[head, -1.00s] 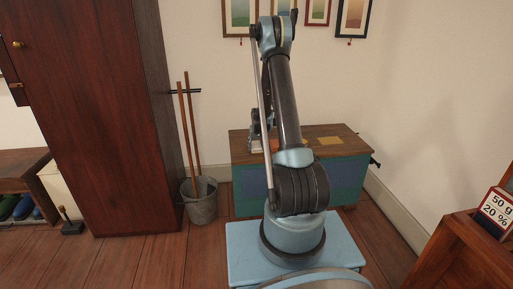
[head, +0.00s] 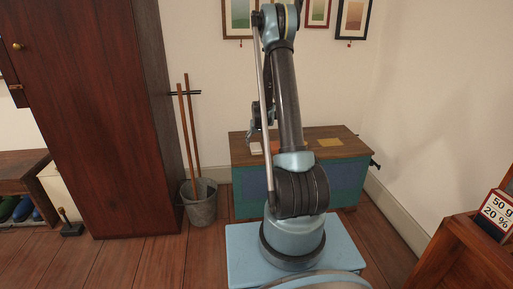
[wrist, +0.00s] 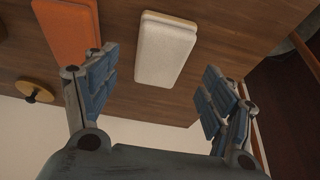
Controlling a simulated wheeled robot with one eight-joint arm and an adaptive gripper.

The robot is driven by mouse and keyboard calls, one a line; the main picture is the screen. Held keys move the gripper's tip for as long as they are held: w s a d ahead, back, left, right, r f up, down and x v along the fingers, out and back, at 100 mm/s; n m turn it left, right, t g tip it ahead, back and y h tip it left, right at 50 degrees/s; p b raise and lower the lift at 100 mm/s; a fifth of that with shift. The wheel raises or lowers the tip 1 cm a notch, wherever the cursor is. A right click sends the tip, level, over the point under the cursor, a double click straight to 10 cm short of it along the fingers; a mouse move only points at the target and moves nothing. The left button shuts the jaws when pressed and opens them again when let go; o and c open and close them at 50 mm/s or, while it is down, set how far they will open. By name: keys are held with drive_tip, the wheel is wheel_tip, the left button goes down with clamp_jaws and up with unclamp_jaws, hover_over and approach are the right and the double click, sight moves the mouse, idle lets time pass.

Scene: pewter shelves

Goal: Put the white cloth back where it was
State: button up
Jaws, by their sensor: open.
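The white cloth (wrist: 166,48) looks like a flat folded pad and lies on the wooden top of the blue chest. In the head view a small pale patch of the white cloth (head: 256,149) shows at the left part of the chest top. My gripper (wrist: 158,92) is open and empty, its two blue-padded fingers spread to either side of the cloth's near end and apart from it. In the head view my gripper (head: 254,131) hangs just above the chest's left part, partly hidden by my arm.
An orange cloth (wrist: 67,32) lies left of the white one. A round wooden knob-like thing (wrist: 36,92) is farther left. The chest (head: 342,178) stands against the wall; a bucket with poles (head: 199,203) and a tall wardrobe (head: 92,110) stand to its left.

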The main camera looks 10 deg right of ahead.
drive_tip(key=s+r, duration=1.5)
drive_tip(key=r, duration=0.2)
drive_tip(key=s+r+g, duration=0.1)
drive_tip(key=s+r, duration=0.4)
drive_tip(key=s, duration=0.8)
drive_tip(key=s+f, duration=0.2)
drive_tip(key=s, duration=1.1)
drive_tip(key=s+f+g, duration=0.1)
drive_tip(key=s+f, duration=0.1)
drive_tip(key=s, duration=1.1)
drive_tip(key=shift+f, duration=0.35)
drive_tip(key=shift+w, duration=0.1)
